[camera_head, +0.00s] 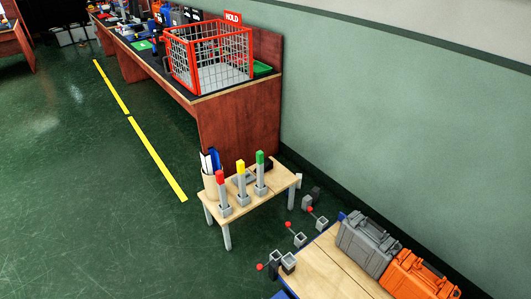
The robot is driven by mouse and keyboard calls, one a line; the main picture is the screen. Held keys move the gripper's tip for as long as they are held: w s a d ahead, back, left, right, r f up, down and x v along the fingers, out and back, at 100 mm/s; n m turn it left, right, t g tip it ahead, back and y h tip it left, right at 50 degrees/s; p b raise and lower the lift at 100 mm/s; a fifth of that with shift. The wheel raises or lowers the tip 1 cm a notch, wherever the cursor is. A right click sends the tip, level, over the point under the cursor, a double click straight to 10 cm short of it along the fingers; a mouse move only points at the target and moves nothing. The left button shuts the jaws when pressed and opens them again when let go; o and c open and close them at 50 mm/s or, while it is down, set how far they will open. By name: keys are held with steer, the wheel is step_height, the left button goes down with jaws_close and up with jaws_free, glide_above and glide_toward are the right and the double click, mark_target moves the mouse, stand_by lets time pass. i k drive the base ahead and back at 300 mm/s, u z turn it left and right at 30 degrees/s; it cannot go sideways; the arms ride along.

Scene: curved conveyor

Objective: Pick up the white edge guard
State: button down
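A white upright piece (206,163), which may be the white edge guard, stands in a beige holder (211,186) on a small wooden table (254,205). It is too small here to be sure what it is. A blue piece (215,159) stands beside it in the same holder, along with something dark. The lower part of the white piece is hidden inside the holder. My gripper is not in view.
Grey stands with red (220,178), yellow (241,168) and green (260,158) blocks are close to the holder. A long bench (235,130) with a red wire basket (208,55) rises behind. Grey (366,244) and orange (413,276) cases lie lower right. Green floor (80,200) is clear at left.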

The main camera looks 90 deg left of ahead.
mark_target(206, 158)
steer(key=u, duration=4)
steer(key=i, duration=2.75)
steer(key=z, duration=0.3)
